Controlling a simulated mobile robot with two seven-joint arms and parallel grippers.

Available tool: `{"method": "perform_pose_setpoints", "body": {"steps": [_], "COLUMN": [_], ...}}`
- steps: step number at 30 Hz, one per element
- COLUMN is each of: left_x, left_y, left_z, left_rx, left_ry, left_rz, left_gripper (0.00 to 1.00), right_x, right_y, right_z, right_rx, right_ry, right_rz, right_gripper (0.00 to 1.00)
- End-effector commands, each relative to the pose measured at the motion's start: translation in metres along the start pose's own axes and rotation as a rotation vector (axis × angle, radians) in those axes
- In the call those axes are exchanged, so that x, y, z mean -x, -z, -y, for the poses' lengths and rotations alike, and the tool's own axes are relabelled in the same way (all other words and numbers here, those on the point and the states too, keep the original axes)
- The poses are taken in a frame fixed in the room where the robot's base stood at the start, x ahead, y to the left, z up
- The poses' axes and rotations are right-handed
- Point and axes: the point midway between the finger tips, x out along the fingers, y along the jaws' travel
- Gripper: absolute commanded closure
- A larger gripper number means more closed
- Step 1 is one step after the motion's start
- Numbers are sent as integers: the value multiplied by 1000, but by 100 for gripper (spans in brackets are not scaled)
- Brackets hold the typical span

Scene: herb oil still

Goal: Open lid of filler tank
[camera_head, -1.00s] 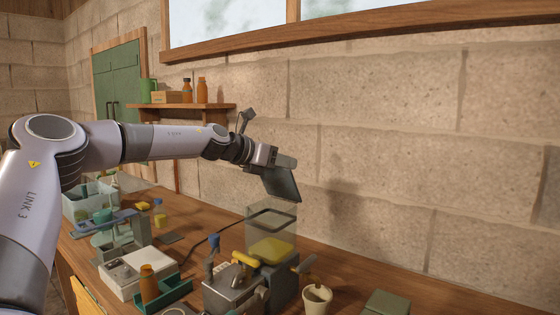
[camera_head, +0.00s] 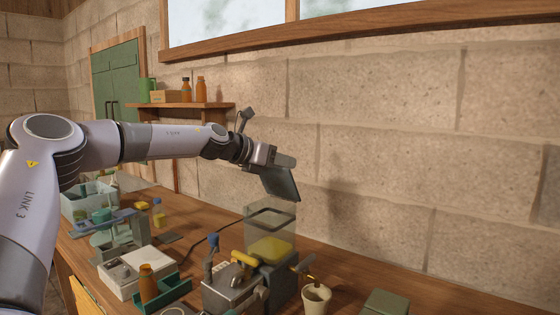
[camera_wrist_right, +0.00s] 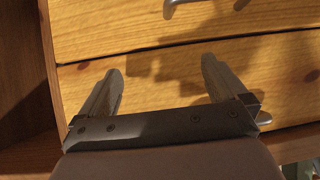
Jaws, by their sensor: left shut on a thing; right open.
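The filler tank (camera_head: 271,240) is a clear box with a dark rim and yellow contents, standing on the bench behind the grey machine. Its top looks open. A dark grey-green flat lid (camera_head: 280,184) is tilted steeply above it. My left gripper (camera_head: 276,165) is shut on the lid's upper edge. The lid's lower corner lies close to the tank's rim in the picture; I cannot tell whether they touch. My right gripper (camera_wrist_right: 160,95) shows in the right wrist view, open and empty, in front of wooden drawer fronts (camera_wrist_right: 180,65).
A grey machine (camera_head: 235,288) with a yellow handle stands before the tank. A pale cup (camera_head: 316,298) and a green box (camera_head: 385,303) are to its right. A brown bottle (camera_head: 148,283) in a green tray is to its left. A wall shelf (camera_head: 185,110) holds bottles.

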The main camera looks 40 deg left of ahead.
Motion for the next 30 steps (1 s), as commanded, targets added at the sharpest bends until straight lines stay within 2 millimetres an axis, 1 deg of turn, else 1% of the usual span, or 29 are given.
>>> {"method": "perform_pose_setpoints", "body": {"steps": [1,2,3,4,20,30], "left_x": [-4,-4,-4,-4,-3,17], "left_y": [15,15,14,14,12,-8], "left_z": [0,0,0,0,0,-1], "left_rx": [4,4,4,3,2,1], "left_ry": [7,7,7,7,5,3], "left_rz": [-30,-30,-30,-29,-26,-16], "left_gripper": [100,60,47,46,46,46], "right_x": [-1,-1,-1,-1,0,10], "right_y": [-1,-1,-1,-1,0,13], "right_z": [0,0,0,0,0,0], "right_rx": [0,0,0,0,0,0], "right_ry": [0,0,0,0,0,0], "right_rz": [0,0,0,0,0,0], "right_gripper": [1,1,1,1,1,1]}}
